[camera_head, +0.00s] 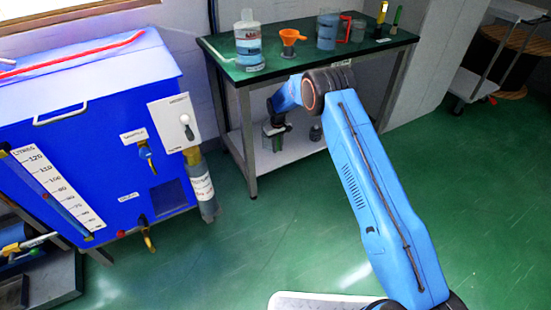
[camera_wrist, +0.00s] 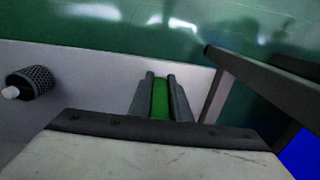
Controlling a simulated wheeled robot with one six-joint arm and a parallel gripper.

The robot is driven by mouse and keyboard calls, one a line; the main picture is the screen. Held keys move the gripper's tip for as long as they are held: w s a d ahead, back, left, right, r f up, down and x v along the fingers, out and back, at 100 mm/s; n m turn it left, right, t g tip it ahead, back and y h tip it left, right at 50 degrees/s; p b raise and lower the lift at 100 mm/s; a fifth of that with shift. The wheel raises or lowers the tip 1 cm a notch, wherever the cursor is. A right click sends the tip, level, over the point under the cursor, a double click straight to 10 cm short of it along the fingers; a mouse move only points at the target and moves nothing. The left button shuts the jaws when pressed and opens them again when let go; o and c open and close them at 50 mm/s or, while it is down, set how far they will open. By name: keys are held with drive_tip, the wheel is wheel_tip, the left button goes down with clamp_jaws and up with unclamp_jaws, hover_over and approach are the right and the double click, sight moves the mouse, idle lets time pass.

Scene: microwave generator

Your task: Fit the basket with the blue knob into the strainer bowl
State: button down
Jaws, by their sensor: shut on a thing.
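My gripper (camera_wrist: 160,82) hangs over the pale lower shelf, below the tabletop. Its two grey fingers are shut on a narrow bright green thing (camera_wrist: 160,100); I cannot tell what it is part of. In the head view my gripper (camera_head: 276,128) is small and partly hidden by the wrist. A dark mesh basket (camera_wrist: 34,82) with a white knob lies to the left of the fingers in the wrist view, apart from them. It looks like the dark item on the shelf in the head view (camera_head: 316,132). I see no blue knob and cannot make out the strainer bowl.
The green tabletop (camera_head: 290,72) above carries a bottle (camera_head: 248,42), an orange funnel (camera_head: 289,38) and a beaker (camera_head: 327,30). A table leg (camera_wrist: 216,95) stands right of the fingers. The blue tank (camera_head: 90,130) stands left. The floor between is clear.

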wheel_tip(320, 180, down, 8)
drive_tip(key=shift+r, duration=0.2)
drive_tip(key=shift+d, duration=0.1)
drive_tip(key=c, duration=1.6)
unclamp_jaws()
drive_tip(key=shift+f, duration=0.1)
drive_tip(key=shift+c, duration=0.2)
wheel_tip(320, 180, up, 8)
drive_tip(key=shift+f, duration=0.1)
drive_tip(key=shift+s, duration=0.1)
